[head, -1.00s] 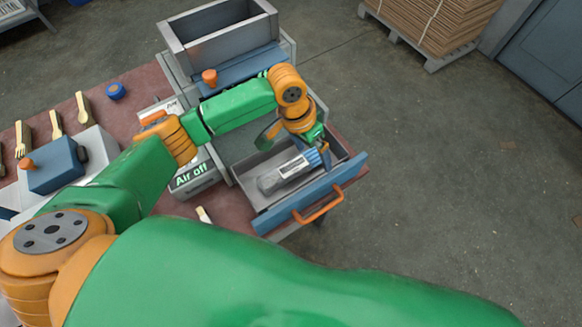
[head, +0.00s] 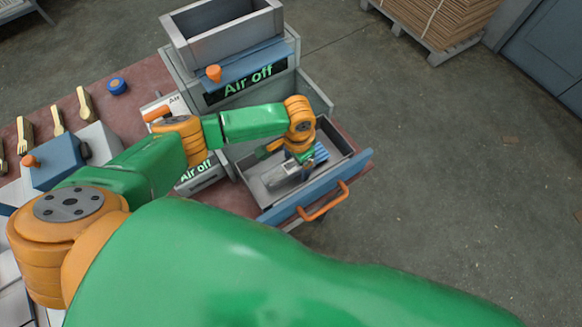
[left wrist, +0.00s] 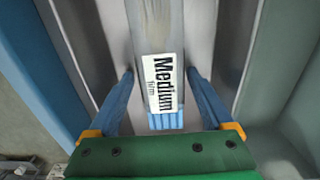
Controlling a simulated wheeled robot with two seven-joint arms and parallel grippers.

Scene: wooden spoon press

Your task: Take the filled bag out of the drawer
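The filled bag (head: 283,177) lies in the open grey drawer (head: 358,172); it is clear and grey with a blue striped end. In the left wrist view the bag (left wrist: 155,35) carries a white label reading "Medium firm". My left gripper (head: 292,163) is down in the drawer over the bag, partly hiding it. In the left wrist view its blue fingers (left wrist: 159,74) are spread, one on each side of the bag; I cannot tell whether they touch it. My right gripper is not in view.
The drawer has a blue front with an orange handle (head: 322,202). Behind it stands a grey machine with an "Air off" display (head: 248,80) and an open hopper (head: 222,32). Wooden cutlery (head: 57,122) and a blue press (head: 55,165) are at the left. The floor at the right is clear.

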